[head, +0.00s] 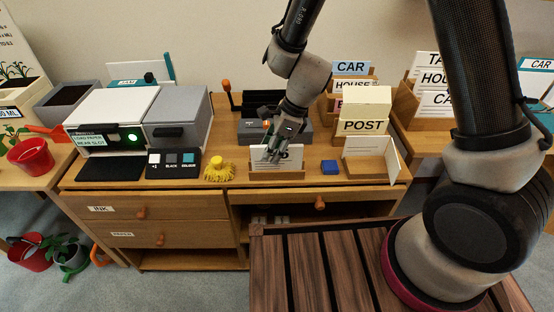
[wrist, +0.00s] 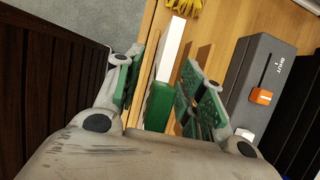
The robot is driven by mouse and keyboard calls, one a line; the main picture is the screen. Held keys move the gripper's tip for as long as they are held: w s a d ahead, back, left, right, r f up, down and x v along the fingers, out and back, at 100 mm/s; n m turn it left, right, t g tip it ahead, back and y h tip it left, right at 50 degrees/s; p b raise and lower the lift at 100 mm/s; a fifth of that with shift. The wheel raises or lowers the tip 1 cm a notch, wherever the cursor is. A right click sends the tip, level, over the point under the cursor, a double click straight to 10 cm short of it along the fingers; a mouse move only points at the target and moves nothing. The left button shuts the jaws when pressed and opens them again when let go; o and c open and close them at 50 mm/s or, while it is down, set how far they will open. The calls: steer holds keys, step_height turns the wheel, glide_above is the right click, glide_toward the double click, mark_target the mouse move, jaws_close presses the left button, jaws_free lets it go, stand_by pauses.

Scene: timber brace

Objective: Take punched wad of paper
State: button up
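My gripper (head: 273,154) points down over the front of the desk, at an upright white paper piece (head: 262,165) with dark print, partly hidden by the fingers. In the wrist view my gripper (wrist: 163,90) is open, with green-padded fingers on either side of a narrow white strip (wrist: 170,48) and a green piece. Gaps show beside them. Whether this strip is the punched wad, I cannot tell. The dark grey punch (wrist: 262,75) with an orange slider is to the right in the wrist view; it sits behind my gripper in the head view (head: 252,131). No holes are visible.
A printer (head: 112,115) is left, a POST card box (head: 365,115) right. An open folded white card (head: 372,160) stands near the right front. Drawers (head: 155,205) are below.

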jaws_close()
